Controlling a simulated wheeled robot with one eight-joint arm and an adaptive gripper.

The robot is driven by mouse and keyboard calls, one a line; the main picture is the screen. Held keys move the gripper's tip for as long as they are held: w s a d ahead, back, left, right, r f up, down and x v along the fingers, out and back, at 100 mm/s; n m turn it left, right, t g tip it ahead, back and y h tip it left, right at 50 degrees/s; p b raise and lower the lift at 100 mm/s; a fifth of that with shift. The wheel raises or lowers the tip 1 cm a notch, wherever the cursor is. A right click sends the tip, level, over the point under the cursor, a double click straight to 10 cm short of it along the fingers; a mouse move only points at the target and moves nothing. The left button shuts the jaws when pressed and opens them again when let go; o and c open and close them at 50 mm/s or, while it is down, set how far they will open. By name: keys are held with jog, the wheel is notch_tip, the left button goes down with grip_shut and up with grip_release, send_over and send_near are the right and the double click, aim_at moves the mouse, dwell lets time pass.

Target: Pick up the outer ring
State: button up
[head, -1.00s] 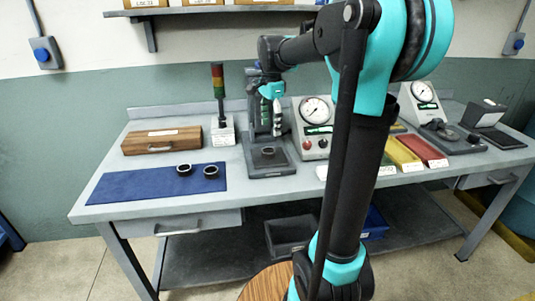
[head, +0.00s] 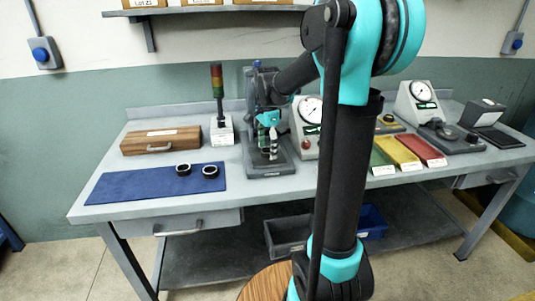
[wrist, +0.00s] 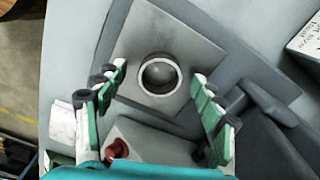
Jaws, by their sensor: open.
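A ring (wrist: 160,91) with a pale rim and dark side sits on the square grey plate (wrist: 148,30) of the bench station, seen in the wrist view. A rounded grey centre shows inside it. My gripper (wrist: 159,76) is open, with its green-padded fingers apart on the left and right of the ring. The fingers do not appear to touch it. In the head view my gripper (head: 269,154) is low over the station (head: 270,171), and hides the ring there. Two more dark rings lie on the blue mat: a left one (head: 183,175) and a right one (head: 210,176).
The station's upright column (head: 250,105) stands close behind my gripper. A gauge box (head: 305,145) with a red button is just right. A signal tower (head: 217,95) and wooden case (head: 160,141) stand left. The blue mat (head: 135,187) is mostly bare.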

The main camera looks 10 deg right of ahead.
jog(key=shift+c, duration=0.3)
jog(key=c, duration=1.4)
jog(key=shift+r, duration=0.15)
